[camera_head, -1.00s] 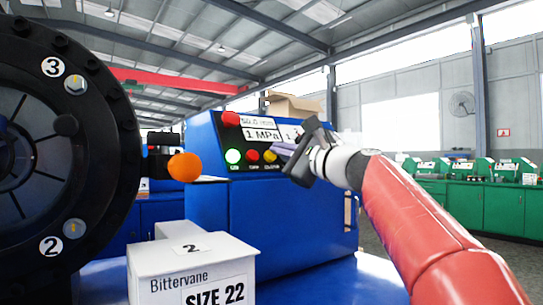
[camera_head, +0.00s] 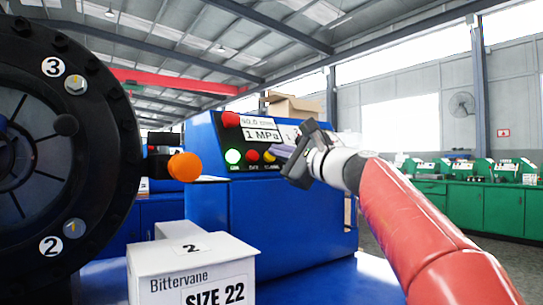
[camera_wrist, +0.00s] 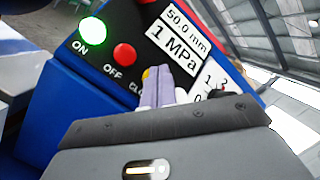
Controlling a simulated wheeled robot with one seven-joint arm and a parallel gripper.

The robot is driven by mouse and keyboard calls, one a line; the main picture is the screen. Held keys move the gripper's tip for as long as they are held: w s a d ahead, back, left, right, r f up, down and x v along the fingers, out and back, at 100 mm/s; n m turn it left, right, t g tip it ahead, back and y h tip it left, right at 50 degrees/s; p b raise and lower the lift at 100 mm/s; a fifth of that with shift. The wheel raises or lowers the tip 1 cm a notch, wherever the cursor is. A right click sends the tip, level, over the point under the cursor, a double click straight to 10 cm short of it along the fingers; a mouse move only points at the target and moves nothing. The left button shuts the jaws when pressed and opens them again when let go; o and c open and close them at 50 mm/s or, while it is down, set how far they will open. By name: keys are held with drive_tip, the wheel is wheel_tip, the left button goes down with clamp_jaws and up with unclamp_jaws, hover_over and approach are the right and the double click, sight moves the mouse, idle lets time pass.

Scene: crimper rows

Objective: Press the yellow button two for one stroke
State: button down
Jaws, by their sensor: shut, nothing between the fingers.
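The yellow button (camera_head: 269,156) is the rightmost of the row on the sloped blue control panel (camera_head: 205,135), beside a red button (camera_head: 253,155) and a lit white-green button (camera_head: 232,156). My gripper (camera_head: 279,150) is shut and empty, its fingertips at the yellow button. In the wrist view the fingertips (camera_wrist: 166,78) cover most of the yellow button (camera_wrist: 146,74), so only a sliver shows. I cannot tell whether they touch it or how far it is pressed. The lit button (camera_wrist: 92,37) reads ON and the red one (camera_wrist: 124,54) OFF.
A large black ring (camera_head: 115,120) marked 2 and 3 stands at left, near an orange knob (camera_head: 185,167). A white Bittervane box (camera_head: 190,265) sits in front. Another red button (camera_head: 230,119) and display labels top the panel. Green machines (camera_head: 470,205) line the right background.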

drive_tip(key=shift+w+a+f, duration=0.1)
idle(0.3)
drive_tip(key=shift+s+d+r, duration=0.4)
drive_tip(key=shift+s+r, duration=0.1)
drive_tip(key=shift+s, duration=0.1)
drive_tip(key=s+d+r+p, duration=0.1)
drive_tip(key=s+d+r, duration=0.1)
drive_tip(key=s, duration=0.1)
drive_tip(key=shift+s+d+r+p, duration=0.2)
drive_tip(key=shift+r+p, duration=0.15)
idle(0.3)
drive_tip(key=shift+s, duration=0.1)
idle(0.8)
